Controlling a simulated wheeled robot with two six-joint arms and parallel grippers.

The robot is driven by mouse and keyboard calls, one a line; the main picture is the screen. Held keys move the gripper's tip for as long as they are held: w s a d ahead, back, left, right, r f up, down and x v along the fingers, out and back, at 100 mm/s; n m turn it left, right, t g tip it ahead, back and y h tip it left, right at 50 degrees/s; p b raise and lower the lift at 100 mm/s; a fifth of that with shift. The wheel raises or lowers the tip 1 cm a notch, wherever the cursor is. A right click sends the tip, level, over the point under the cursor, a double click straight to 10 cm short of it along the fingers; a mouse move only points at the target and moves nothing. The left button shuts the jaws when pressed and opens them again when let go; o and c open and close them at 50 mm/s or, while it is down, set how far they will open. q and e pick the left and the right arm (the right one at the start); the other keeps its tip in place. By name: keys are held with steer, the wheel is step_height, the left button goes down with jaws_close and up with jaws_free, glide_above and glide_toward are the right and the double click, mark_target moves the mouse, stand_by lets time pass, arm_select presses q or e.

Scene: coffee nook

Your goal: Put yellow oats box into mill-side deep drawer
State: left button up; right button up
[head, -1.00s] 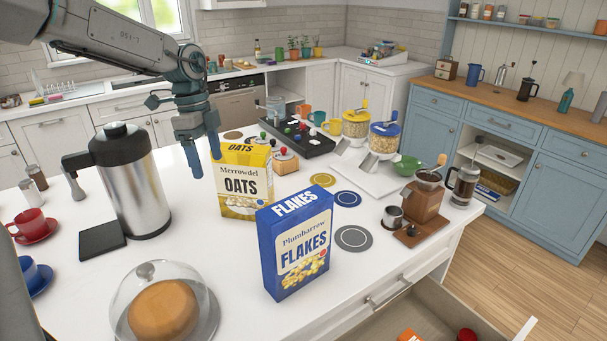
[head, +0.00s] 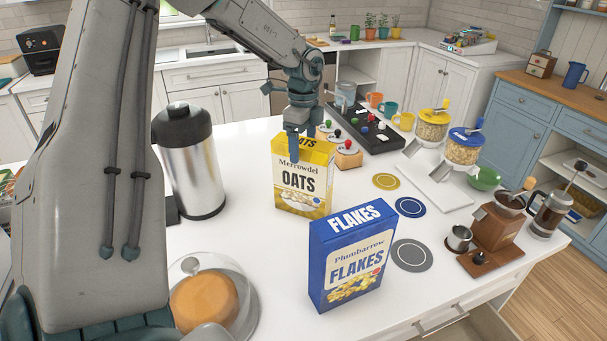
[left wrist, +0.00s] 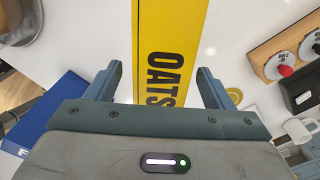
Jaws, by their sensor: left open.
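The yellow oats box (head: 301,188) stands upright on the white counter, behind the blue flakes box (head: 348,262). My left gripper (head: 299,142) is open at the top of the oats box, pointing down. In the left wrist view, the box's yellow top (left wrist: 163,38) runs between the two spread fingers of the gripper (left wrist: 159,72), with a gap on both sides. The coffee mill (head: 498,228) stands on the right of the counter. Below it, at the bottom edge, a strip of an open drawer (head: 487,323) shows; its inside is mostly hidden. My right gripper is out of view.
A steel jug (head: 190,165) stands left of the oats box. A domed cake stand (head: 240,318) is in front. Behind are a black tray (head: 368,130) and a small wooden rack (head: 348,158). Two grain dispensers (head: 432,128) stand further right. Round coasters (head: 411,255) lie right of the boxes.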

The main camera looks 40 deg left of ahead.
mark_target(303, 179)
arm_select(q)
steer(key=shift+w+a+f+p, duration=0.1)
steer(key=shift+f+p, duration=0.4)
steer(key=shift+f, duration=1.1)
steer(key=shift+r, duration=0.1)
steer(key=c, duration=0.5)
jaws_close()
